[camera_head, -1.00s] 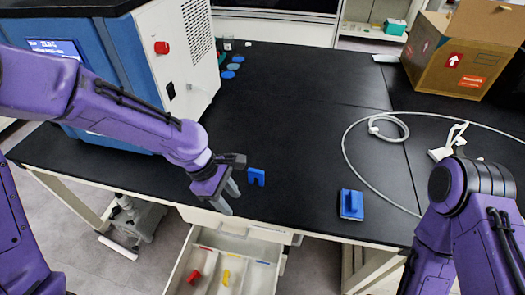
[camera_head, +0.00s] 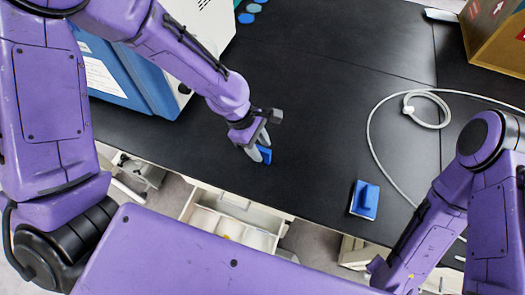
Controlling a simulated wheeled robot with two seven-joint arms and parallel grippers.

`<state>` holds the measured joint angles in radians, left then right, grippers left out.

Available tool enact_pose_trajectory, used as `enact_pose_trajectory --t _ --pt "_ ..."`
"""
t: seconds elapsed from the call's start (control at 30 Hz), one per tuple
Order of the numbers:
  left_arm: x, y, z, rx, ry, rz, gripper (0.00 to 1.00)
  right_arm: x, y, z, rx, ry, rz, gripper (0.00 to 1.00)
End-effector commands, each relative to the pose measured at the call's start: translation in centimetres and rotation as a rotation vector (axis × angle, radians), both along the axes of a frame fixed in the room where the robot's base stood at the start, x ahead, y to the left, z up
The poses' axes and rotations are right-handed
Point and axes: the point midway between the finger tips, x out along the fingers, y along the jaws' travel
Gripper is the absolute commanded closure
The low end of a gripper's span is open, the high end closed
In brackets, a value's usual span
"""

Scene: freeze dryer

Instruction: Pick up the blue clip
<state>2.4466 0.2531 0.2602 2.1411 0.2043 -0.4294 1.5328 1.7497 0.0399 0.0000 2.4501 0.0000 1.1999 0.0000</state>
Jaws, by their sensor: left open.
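The blue clip (camera_head: 266,155) lies on the black bench top near its front edge, left of the picture's middle. My left gripper (camera_head: 259,150) is right at it, pointing down, with its grey fingers open and close around or beside the clip. The fingers hide part of the clip, and I cannot tell whether they touch it. My right arm comes in at the right, but its gripper is not in view.
A blue block with a raised handle (camera_head: 364,200) lies on the bench to the right. A grey hose (camera_head: 371,138) curls behind it. A cardboard box (camera_head: 492,38) stands at the back right. An open drawer (camera_head: 232,221) sticks out below the bench. The bench middle is clear.

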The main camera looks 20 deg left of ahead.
Motion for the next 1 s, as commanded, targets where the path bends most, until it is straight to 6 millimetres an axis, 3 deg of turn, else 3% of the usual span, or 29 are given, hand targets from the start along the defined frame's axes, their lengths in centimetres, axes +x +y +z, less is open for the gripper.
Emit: enact_pose_trajectory --t 0.2,0.43,0.57,0.6,1.0 --pt "-0.3 -1.4 -2.9 0.001 0.003 -0.001 0.55 0.0 0.0 0.2 0.0 0.0 0.0 0.56" --pt "-0.3 -1.6 -3.1 0.001 0.0 -0.002 0.55 0.0 0.0 0.2 0.0 0.0 0.0 0.56" --pt "-0.3 -1.5 -3.1 0.001 0.0 -0.002 0.97 0.0 0.0 0.2 0.0 0.0 0.0 0.56" --pt "-0.3 -1.5 -3.1 0.001 0.0 -0.002 1.0 0.0 0.0 0.2 0.0 0.0 0.0 0.56" --pt "-0.3 -1.5 -2.8 0.001 0.001 -0.003 1.0 0.0 0.0 0.5 0.0 0.0 0.0 0.56"
